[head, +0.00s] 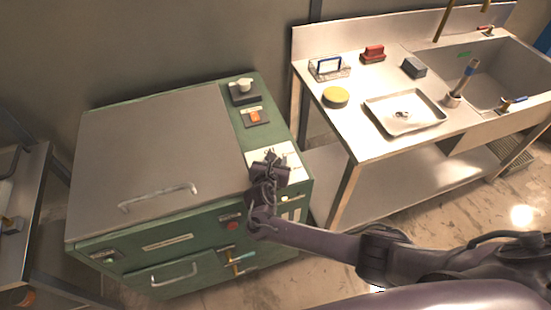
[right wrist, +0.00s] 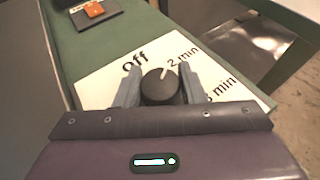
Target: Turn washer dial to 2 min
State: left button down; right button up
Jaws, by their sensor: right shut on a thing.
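The washer (head: 150,150) is a green cabinet with a grey lid, at the left in the head view. Its black round dial (right wrist: 160,87) sits on a white label plate (right wrist: 97,92) marked "Off", "2 min" and another setting partly hidden by a finger. The dial's white pointer line points towards "2 min". My right gripper (right wrist: 158,88) is shut on the dial, one finger on each side. In the head view my right gripper (head: 270,160) is over the white plate and hides the dial. My left gripper is not in view.
A steel sink bench (head: 345,110) stands to the right, with a tray (head: 384,122), a yellow round sponge (head: 336,97) and a brush. A gap separates bench and washer.

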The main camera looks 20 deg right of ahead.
jog(key=shift+m+g+h, duration=0.4)
jog(key=shift+m+h, duration=0.2)
jog(key=o, duration=1)
jog(key=p+v, duration=0.1)
jog(key=v, duration=0.6)
jog(key=shift+s+a+r, duration=0.1)
jog(key=shift+s+a, duration=0.1)
jog(key=shift+s, duration=0.15)
